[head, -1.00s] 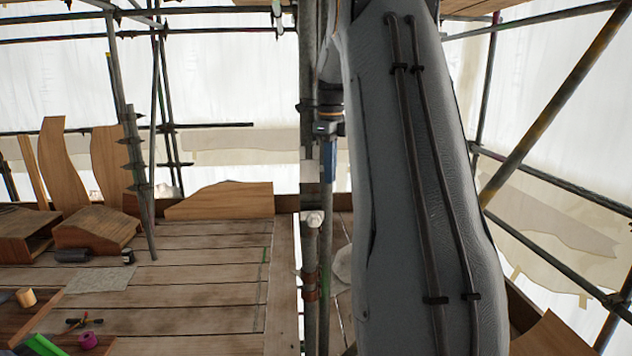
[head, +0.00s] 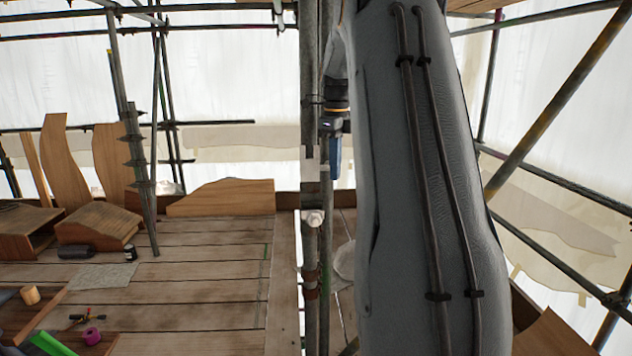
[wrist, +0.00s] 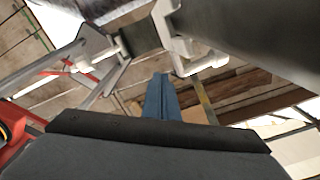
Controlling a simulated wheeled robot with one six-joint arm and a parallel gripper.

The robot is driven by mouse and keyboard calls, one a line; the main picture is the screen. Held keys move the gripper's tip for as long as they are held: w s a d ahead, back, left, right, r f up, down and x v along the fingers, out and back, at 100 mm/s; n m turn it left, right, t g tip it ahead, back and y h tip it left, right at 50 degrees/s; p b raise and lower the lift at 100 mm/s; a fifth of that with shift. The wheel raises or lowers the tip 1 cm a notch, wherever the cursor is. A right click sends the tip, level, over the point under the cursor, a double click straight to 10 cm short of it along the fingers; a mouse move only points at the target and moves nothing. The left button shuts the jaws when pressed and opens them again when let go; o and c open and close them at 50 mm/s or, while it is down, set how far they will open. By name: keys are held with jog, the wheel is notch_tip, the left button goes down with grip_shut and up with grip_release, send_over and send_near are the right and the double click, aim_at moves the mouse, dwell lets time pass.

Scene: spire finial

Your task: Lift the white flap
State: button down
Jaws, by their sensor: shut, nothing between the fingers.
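A white fitting (head: 311,170), which looks like the white flap, sits on the upright scaffold pole in the head view. In the wrist view a white bracket-like part (wrist: 189,55) appears against the dark pole, just beyond and to the right of the fingertips. I cannot tell which part of it is the flap. My gripper (head: 335,172) has blue fingers that point down, just right of the pole and the white fitting. In the wrist view my gripper (wrist: 162,76) is shut and empty. Contact with the white part cannot be made out.
The upright pole (head: 311,260) carries another white fitting (head: 314,218) lower down. Diagonal tubes (head: 555,105) cross at right. Curved boards (head: 62,165) and wooden blocks (head: 98,228) stand at left. The plank deck (head: 190,270) is mostly clear in the middle.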

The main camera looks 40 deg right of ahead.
jog(key=shift+w+d, duration=0.1)
jog(key=shift+w, duration=0.1)
jog(key=shift+w+r+p, duration=0.3)
jog(key=shift+r+p, duration=0.1)
jog(key=shift+p, duration=0.15)
jog(key=shift+w+d+r+p, duration=0.25)
jog(key=shift+r+p, duration=0.2)
jog(key=shift+p, duration=0.2)
dwell(0.5)
jog(key=shift+s+a+f, duration=0.1)
jog(key=shift+s+a, duration=0.2)
jog(key=shift+a+r, duration=0.2)
jog(key=shift+w+a+f, duration=0.1)
jog(key=shift+w+f, duration=0.05)
jog(key=shift+f, duration=0.1)
